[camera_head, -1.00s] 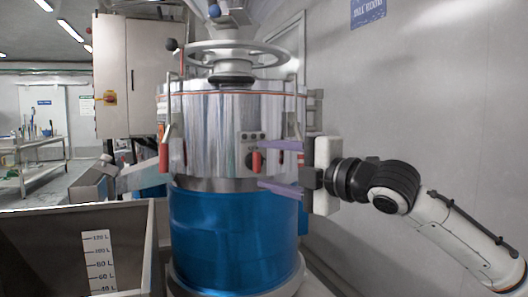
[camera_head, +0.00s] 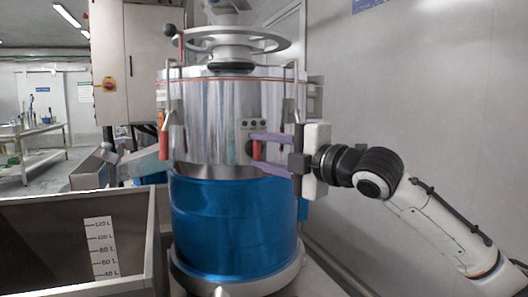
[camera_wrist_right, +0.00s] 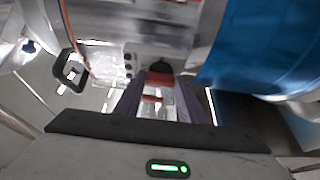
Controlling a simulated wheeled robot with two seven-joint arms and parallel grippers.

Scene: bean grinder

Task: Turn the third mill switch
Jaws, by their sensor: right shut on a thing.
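The mill is a shiny steel drum (camera_head: 215,120) above a blue lower body (camera_head: 235,225). A red switch (camera_head: 257,150) on a dark round base sits on the front right of the steel drum. It also shows in the right wrist view (camera_wrist_right: 152,99), between the purple fingers. My right gripper (camera_head: 262,153) reaches in from the right, one finger above the switch and one below, and is shut on it. The fingers partly cover the switch. My left gripper is not in view.
Several small dark buttons (camera_head: 253,125) sit just above the switch. A metal bin (camera_head: 50,215) with a litre scale stands at the front left. A handwheel (camera_head: 228,42) tops the mill. A grey cabinet (camera_head: 140,60) stands behind. A plain wall (camera_head: 430,110) is at the right.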

